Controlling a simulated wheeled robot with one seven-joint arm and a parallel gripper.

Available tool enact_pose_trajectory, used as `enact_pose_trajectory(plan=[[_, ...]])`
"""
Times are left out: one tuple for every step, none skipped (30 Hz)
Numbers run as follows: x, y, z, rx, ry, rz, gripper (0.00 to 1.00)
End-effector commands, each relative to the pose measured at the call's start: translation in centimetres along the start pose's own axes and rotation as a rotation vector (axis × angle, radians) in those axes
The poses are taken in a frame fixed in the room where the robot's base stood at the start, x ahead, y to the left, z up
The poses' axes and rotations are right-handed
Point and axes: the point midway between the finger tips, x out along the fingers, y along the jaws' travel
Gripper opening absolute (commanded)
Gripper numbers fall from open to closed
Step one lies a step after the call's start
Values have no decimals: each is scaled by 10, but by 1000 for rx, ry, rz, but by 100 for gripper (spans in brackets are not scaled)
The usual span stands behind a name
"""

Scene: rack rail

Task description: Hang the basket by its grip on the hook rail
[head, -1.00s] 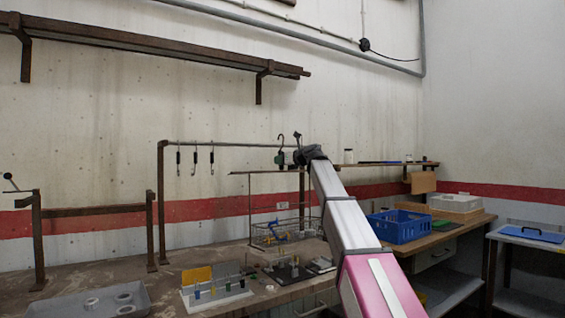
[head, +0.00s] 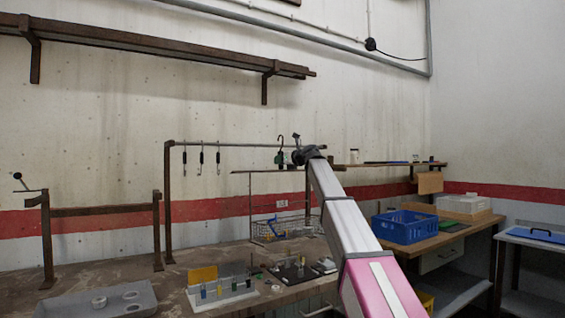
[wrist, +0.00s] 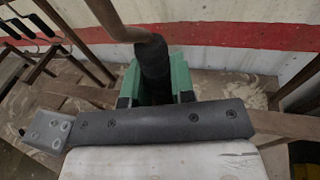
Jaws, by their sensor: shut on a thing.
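The hook rail (head: 245,145) is a thin dark bar on posts before the wall, with several black-handled hooks (head: 201,157) on its left part. The wire basket (head: 285,227), with something blue inside, appears below, seemingly under thin rods. I cannot tell whether the hook touches the rail.
A yellow-backed holder (head: 222,290) and a grey tray (head: 110,300) stand on the bench. A blue crate (head: 405,227) stands on the table to the right. A wall shelf (head: 385,165) lies right of the rail, and a long brown shelf (head: 160,52) is above.

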Motion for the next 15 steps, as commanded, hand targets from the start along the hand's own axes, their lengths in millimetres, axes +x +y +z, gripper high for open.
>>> enact_pose_trajectory(plan=[[4, -1, 2, 1, -2, 0, 0], [5, -2, 2, 1, -2, 0, 0], [7, -2, 2, 1, -2, 0, 0], [9, -3, 2, 1, -2, 0, 0], [10, -3, 3, 1, -2, 0, 0], [13, -4, 3, 1, -1, 1, 0], [14, -4, 3, 1, -1, 0, 0], [16, -5, 3, 1, -1, 1, 0], [18, -5, 3, 1, -1, 1, 0], [19, -6, 4, 1, -1, 1, 0], [21, -6, 4, 1, -1, 1, 0], [23, -7, 4, 1, -1, 1, 0], [24, -8, 4, 1, -1, 1, 0], [26, -8, 4, 1, -1, 1, 0], [28, -9, 5, 1, -1, 1, 0]])
